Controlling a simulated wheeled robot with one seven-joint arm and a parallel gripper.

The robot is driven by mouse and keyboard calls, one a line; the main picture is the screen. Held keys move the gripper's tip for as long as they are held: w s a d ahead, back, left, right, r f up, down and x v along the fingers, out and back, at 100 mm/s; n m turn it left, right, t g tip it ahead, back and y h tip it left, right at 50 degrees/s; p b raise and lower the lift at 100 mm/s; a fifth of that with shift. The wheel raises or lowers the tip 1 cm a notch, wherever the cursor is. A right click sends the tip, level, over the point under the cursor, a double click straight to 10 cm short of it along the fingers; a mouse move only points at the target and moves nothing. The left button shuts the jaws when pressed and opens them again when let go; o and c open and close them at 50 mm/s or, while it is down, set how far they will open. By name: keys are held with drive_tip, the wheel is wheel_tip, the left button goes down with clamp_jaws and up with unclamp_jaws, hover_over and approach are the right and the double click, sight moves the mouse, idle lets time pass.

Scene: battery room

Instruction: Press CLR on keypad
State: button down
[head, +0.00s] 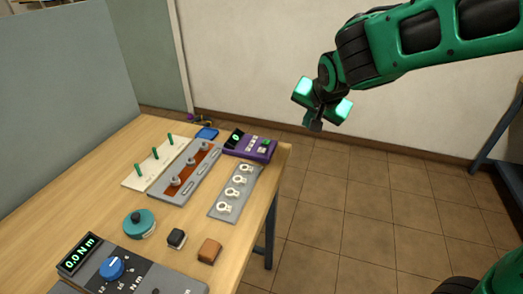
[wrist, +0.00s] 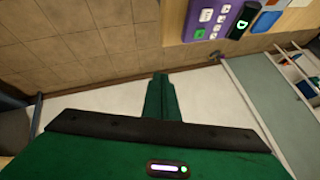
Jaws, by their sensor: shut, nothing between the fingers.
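The purple keypad (head: 262,154) sits at the table's far right corner in the head view. It has a dark display with a green character, several pale keys and a green key. The key labels are too small to read. It also shows at the top of the wrist view (wrist: 198,7), turned and partly cut off. My gripper (head: 314,126) is shut and empty. It is in the air beyond the table's right edge, to the right of the keypad and apart from it. The shut fingers show in the wrist view (wrist: 160,77).
A blue item (head: 207,133) lies just left of the keypad.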

drive_tip(key=t+y, duration=0.1)
drive_tip(key=y, duration=0.1)
hover_over(263, 152)
drive_tip(key=shift+a+r, duration=0.1)
drive_tip(key=shift+r, duration=0.3)
drive_tip(key=shift+f, duration=0.15)
drive_tip(key=shift+f, duration=4.25)
drive_tip(key=shift+f, duration=0.2)
drive_tip(key=shift+f, duration=0.15)
drive_tip(key=shift+f, duration=0.45)
drive_tip(key=shift+r, duration=0.85)
